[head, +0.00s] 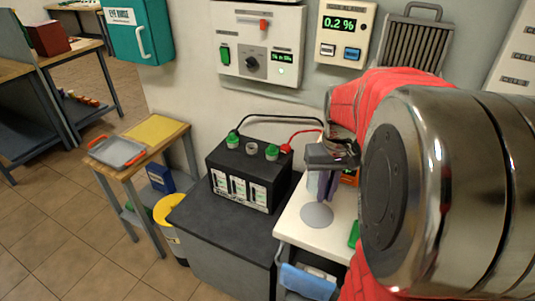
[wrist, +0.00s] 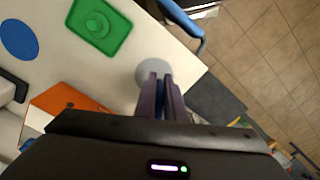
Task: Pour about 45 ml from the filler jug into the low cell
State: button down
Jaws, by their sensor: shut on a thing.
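The black battery (head: 250,170) stands upright on a dark cabinet in the head view. Its outer two cells have green caps (head: 232,142); a grey opening (head: 252,148) lies between them. The fill levels behind the pale front strips are too small to read. My gripper (head: 320,195) is right of the battery, over the white cart top (head: 291,226). In the wrist view my gripper (wrist: 161,82) is shut on a narrow blue thing (wrist: 159,108), mostly hidden between the fingers. I cannot tell whether this is the filler jug, and no jug shows clearly elsewhere.
A grey disc (head: 317,214) lies on the cart below my gripper. A green tray (wrist: 98,28), a blue disc (wrist: 18,38) and an orange thing (wrist: 60,102) are also on the cart. Black and red cables (head: 305,132) rise behind the battery. A side table (head: 140,150) stands left.

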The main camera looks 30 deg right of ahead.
jog(key=w+a+f+n, duration=0.2)
jog(key=w+a+f, duration=0.3)
jog(key=w+a, duration=0.5)
jog(key=w+a+f+n, duration=0.2)
jog(key=w+a+f, duration=0.3)
jog(key=w+a, duration=0.5)
jog(key=shift+w+a, duration=0.4)
jog(key=shift+a, duration=0.65)
jog(key=shift+s, duration=0.1)
